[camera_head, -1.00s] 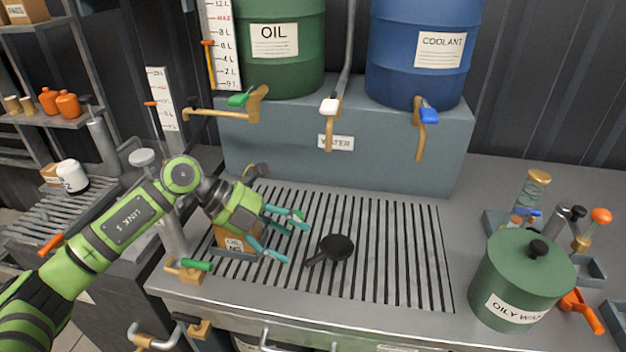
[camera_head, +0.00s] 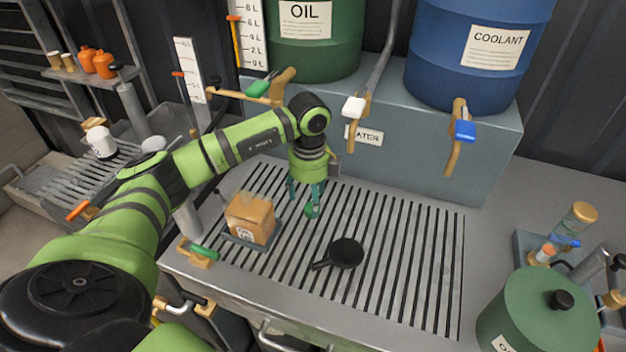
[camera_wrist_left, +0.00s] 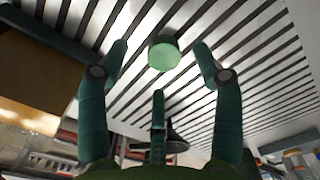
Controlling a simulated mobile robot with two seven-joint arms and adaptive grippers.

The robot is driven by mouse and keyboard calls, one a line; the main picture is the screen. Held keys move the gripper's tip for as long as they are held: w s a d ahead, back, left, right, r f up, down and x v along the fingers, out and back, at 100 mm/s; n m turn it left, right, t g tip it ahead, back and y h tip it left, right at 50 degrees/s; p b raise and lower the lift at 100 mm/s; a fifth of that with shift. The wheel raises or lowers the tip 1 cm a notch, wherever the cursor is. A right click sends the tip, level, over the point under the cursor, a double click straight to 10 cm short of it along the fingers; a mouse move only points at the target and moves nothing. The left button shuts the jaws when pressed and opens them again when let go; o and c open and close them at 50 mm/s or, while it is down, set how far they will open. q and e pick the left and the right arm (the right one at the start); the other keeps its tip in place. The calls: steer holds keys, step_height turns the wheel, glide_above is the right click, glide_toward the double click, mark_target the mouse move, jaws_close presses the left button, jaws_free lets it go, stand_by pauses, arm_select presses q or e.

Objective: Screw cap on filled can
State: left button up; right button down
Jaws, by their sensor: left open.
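A small round green piece, which looks like the cap (camera_head: 312,211), lies on the slatted bench grate. In the left wrist view the green cap (camera_wrist_left: 163,53) shows between the spread fingertips, with gaps on both sides. My left gripper (camera_head: 305,194) points down over it, open and empty; its teal fingers also show in the left wrist view (camera_wrist_left: 160,70). I cannot make out a filled can with certainty. A brown box-shaped item with a label (camera_head: 250,219) stands on the grate left of the gripper. My right gripper is out of view.
A black pan-like item (camera_head: 345,254) lies on the grate (camera_head: 400,265). Brass taps hang behind, under the green oil drum (camera_head: 318,45) and blue coolant drum (camera_head: 470,60). The grate's right part is clear.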

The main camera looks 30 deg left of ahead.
mark_target(310, 204)
arm_select(q)
step_height(310, 204, down, 2)
steer(key=shift+f, duration=0.1)
steer(key=shift+w+f, duration=0.1)
steer(key=shift+f, duration=0.35)
steer(key=c, duration=1.2)
steer(key=shift+o, duration=0.7)
steer(key=shift+c, duration=0.5)
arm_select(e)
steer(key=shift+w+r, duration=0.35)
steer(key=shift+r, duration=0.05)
